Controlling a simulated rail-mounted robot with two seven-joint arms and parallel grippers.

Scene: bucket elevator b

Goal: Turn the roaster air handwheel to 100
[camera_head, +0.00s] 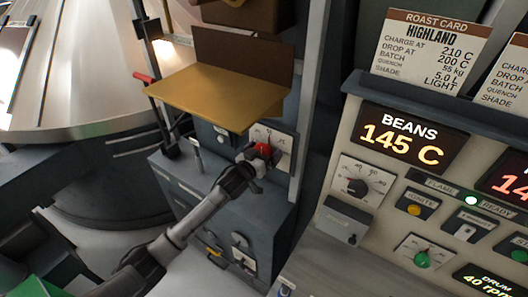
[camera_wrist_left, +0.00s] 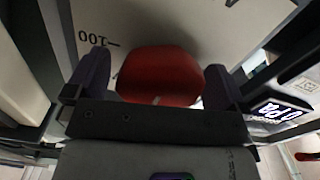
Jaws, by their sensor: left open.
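The red handwheel (camera_head: 263,149) sits on a pale dial plate (camera_head: 282,139) on the grey cabinet, under the tan shelf. In the left wrist view the red handwheel (camera_wrist_left: 158,76) fills the space between my two dark fingers. The dial plate (camera_wrist_left: 140,20) behind it shows an upside-down 100 at its upper left. My left gripper (camera_head: 258,163) is at the handwheel, with its fingers open on either side of it. It also shows in the left wrist view (camera_wrist_left: 157,72). The handwheel's pointer is hidden or too small to read. My right gripper is out of view.
A tan shelf (camera_head: 220,96) juts out just above the handwheel. A control panel on the right has a BEANS display (camera_head: 405,139) reading 145 C and a black dial (camera_head: 360,186). A lit display (camera_wrist_left: 277,113) is close to the right finger in the wrist view.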

